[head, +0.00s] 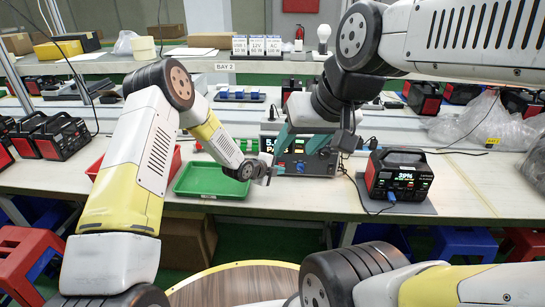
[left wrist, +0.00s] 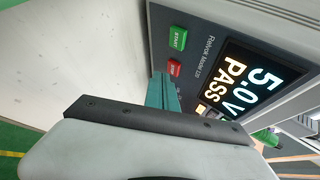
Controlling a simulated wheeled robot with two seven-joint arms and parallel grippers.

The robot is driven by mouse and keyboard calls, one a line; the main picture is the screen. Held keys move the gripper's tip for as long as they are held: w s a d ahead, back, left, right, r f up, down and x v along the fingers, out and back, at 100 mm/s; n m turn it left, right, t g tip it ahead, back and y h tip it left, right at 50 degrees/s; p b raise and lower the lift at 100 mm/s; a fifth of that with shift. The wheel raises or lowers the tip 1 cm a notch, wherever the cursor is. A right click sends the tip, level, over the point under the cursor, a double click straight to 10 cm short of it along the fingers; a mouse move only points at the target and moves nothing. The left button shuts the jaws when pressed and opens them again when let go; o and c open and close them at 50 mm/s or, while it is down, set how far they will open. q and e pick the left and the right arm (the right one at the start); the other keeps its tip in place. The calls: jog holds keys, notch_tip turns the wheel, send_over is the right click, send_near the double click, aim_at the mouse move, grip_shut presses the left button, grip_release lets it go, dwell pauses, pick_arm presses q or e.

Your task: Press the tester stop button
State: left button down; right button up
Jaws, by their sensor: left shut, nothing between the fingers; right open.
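The tester is a grey box (head: 318,166) on the bench, and its lit display reads 5.0V PASS. In the left wrist view its panel (left wrist: 215,22) shows a green START button (left wrist: 178,38) and a red stop button (left wrist: 175,68). My left gripper (head: 269,175) is shut and empty in front of the tester. Its teal fingertips (left wrist: 160,82) are close beside the red button; I cannot tell whether they touch it. My right gripper (head: 301,138) is open and empty, over the tester, partly covering it in the head view.
The bench front between tray and mat is mostly clear.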

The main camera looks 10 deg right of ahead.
pick_arm(q)
jog(key=shift+w, duration=0.1)
dwell(0.6)
jog(key=shift+w+d, duration=0.1)
jog(key=shift+w, duration=0.25)
dwell(0.4)
jog(key=shift+s, duration=0.45)
jog(key=shift+s+a, duration=0.3)
jog(key=shift+s, duration=0.65)
jog(key=shift+s+a, duration=0.35)
jog(key=shift+s, duration=0.65)
jog(key=shift+s+a, duration=0.3)
jog(key=shift+s, duration=0.65)
